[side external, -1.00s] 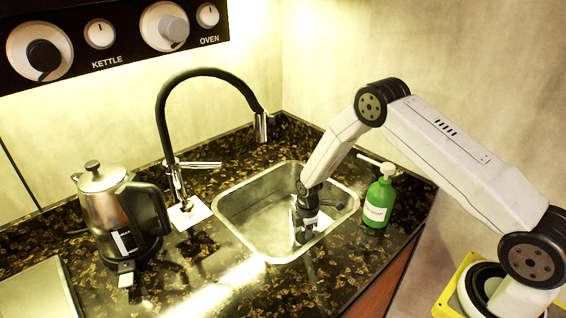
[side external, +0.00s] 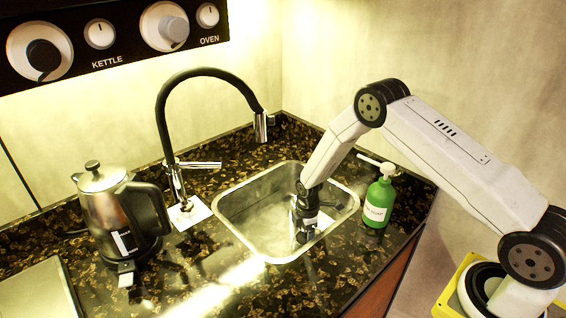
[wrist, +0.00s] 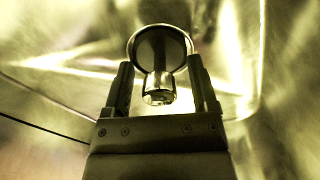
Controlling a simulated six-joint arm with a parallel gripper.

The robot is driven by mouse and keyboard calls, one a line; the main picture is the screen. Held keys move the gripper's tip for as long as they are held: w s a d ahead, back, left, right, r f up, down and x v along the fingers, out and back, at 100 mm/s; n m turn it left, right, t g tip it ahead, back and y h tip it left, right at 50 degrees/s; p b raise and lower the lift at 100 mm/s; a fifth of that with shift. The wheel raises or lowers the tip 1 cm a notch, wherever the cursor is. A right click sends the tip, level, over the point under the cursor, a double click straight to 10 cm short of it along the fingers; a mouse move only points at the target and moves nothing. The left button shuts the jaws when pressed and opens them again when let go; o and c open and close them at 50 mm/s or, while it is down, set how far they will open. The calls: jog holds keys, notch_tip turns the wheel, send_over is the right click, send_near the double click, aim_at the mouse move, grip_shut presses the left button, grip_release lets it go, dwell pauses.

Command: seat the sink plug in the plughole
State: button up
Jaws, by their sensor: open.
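My gripper (side external: 304,232) is inside the metal sink (side external: 240,233), low over its right part. In the wrist view my gripper (wrist: 163,85) is open, with one finger on each side of the sink plug (wrist: 160,45). The plug has a dark round disc with a shiny rim and a metal knob pointing toward the camera. A gap shows between the knob and each finger. The plughole cannot be made out; whether it lies under the plug is hidden. In the side view my gripper hides the plug.
A green soap bottle (side external: 378,201) stands just right of the sink, close to my arm. The black tap (side external: 161,110) arches over the sink's back left. A kettle (side external: 104,215) stands on the dark counter (side external: 190,285) at left. The left part of the sink is empty.

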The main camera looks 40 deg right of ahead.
notch_tip(320, 180, up, 12)
jog(key=shift+f, duration=0.2)
jog(key=shift+r, duration=0.3)
dwell(0.3)
jog(key=shift+r, duration=0.1)
dwell(0.5)
jog(key=s+a+r+m+t, duration=0.1)
jog(key=s+a+r+m, duration=0.1)
jog(key=s+r+m, duration=0.4)
jog(key=s+a+r+m+t, duration=0.1)
jog(key=s+a+r+m, duration=0.2)
jog(key=s, duration=1)
notch_tip(320, 180, up, 4)
jog(key=m, duration=0.4)
jog(key=shift+s+f+m+t, duration=0.15)
jog(key=shift+s+m+t, duration=0.05)
jog(key=shift+m+t, duration=0.1)
